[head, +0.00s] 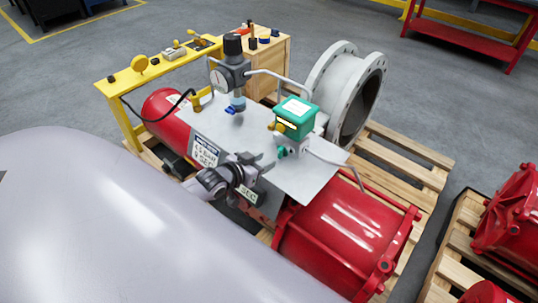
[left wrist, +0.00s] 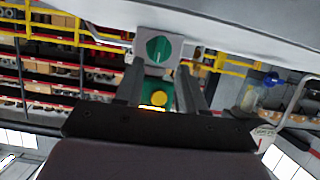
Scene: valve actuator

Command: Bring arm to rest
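The red valve actuator (head: 345,232) lies on a wooden pallet, with a grey mounting plate (head: 222,125) above it. On the plate stand a green box (head: 295,117), a dark grey regulator with a gauge (head: 232,72), and pipes. My left gripper (head: 262,162) is over the near edge of the plate, in front of the green box. In the left wrist view its two fingers (left wrist: 161,68) are apart with nothing held between them. Beyond them are a grey block with a round green knob (left wrist: 158,49) and a yellow round part (left wrist: 159,98). My right gripper is not in view.
A yellow stand (head: 125,112) with small parts and a wooden crate (head: 266,66) are behind. A large grey flanged pipe (head: 345,90) is at the back right. Another red actuator (head: 508,215) sits on a pallet at right. Open floor lies behind.

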